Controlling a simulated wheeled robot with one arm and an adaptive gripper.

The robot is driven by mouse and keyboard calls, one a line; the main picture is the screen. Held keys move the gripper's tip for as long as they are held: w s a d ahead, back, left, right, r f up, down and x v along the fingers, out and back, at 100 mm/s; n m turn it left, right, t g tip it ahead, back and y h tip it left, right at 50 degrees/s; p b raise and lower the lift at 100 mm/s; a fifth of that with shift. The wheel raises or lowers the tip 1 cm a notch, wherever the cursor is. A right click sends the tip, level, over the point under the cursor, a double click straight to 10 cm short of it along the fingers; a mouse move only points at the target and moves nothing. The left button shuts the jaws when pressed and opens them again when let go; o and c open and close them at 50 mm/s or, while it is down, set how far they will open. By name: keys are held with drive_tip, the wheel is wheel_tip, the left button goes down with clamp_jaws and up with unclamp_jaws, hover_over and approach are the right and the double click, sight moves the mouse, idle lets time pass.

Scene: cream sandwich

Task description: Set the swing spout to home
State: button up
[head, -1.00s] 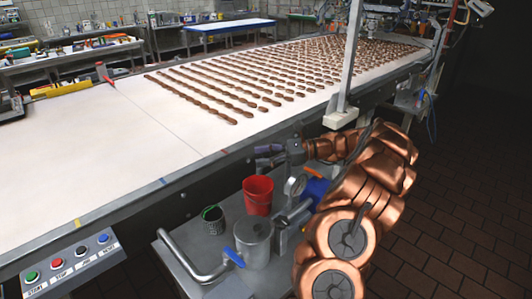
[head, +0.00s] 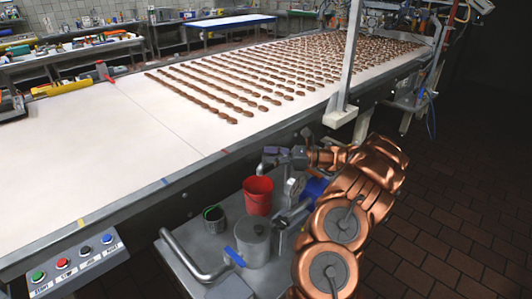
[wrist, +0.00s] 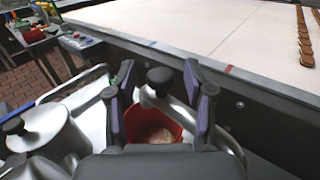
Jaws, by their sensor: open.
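My gripper (head: 266,159) is open above the metal stand, over the red cup; the arm reaches in from the right. In the wrist view my gripper's two fingers (wrist: 160,85) stand either side of a dark round knob (wrist: 160,76), with gaps showing on both sides. A bent silver pipe (wrist: 232,148) curves beneath and right of the knob; it looks like the swing spout, but its joint to the knob is hidden. The red cup (head: 258,195), with pale contents, also lies below the fingers in the wrist view (wrist: 153,128).
A silver lidded pot (head: 252,245) with a blue handle, a dark cup (head: 214,219) and a bent metal rail (head: 188,257) are on the stand. The white conveyor (head: 130,165) edge runs close behind. A button box (head: 72,266) is at lower left.

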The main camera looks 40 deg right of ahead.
drive_tip(key=shift+w+a, duration=0.45)
drive_tip(key=shift+a, duration=0.05)
drive_tip(key=shift+c, duration=0.5)
clamp_jaws()
